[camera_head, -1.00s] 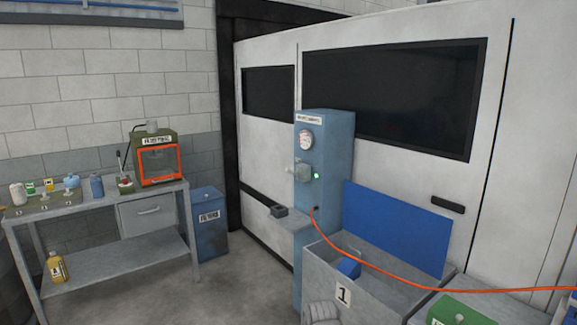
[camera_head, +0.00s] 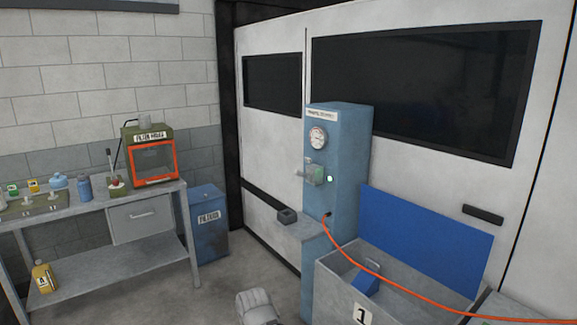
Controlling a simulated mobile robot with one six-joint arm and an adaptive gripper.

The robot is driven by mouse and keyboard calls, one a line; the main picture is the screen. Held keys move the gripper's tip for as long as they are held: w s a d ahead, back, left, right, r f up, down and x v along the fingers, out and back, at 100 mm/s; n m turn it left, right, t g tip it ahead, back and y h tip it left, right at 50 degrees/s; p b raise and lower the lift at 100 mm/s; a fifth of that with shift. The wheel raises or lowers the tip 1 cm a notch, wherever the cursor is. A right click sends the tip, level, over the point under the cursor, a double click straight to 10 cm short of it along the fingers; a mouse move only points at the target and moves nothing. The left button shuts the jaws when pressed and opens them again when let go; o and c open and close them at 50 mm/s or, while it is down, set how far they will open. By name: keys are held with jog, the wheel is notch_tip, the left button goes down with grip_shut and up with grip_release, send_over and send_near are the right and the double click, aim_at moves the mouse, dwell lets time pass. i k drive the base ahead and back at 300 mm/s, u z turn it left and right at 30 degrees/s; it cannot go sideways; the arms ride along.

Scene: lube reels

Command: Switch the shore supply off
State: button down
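The shore supply is a tall blue cabinet (camera_head: 343,150) against the white wall, with a small label at its top that is hard to read. A round dial (camera_head: 318,138) sits on its front. Below the dial is a grey-green switch housing (camera_head: 313,173); its handle position is too small to tell. A small bright lamp (camera_head: 330,179) beside it is lit, whitish with a green tint. An orange cable (camera_head: 326,222) comes out of the cabinet low down. A pale grey rounded part at the bottom edge may be my arm; no gripper fingers show.
An open grey bin (camera_head: 340,272) marked 1, with a raised blue lid (camera_head: 425,240), stands right of the cabinet, and the orange cable runs across it. A workbench (camera_head: 150,222) and blue filter bin (camera_head: 209,240) stand left.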

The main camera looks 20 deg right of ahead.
aim_at(299, 173)
jog(key=z, duration=0.2)
jog(key=i, duration=1.05)
jog(key=z, duration=0.6)
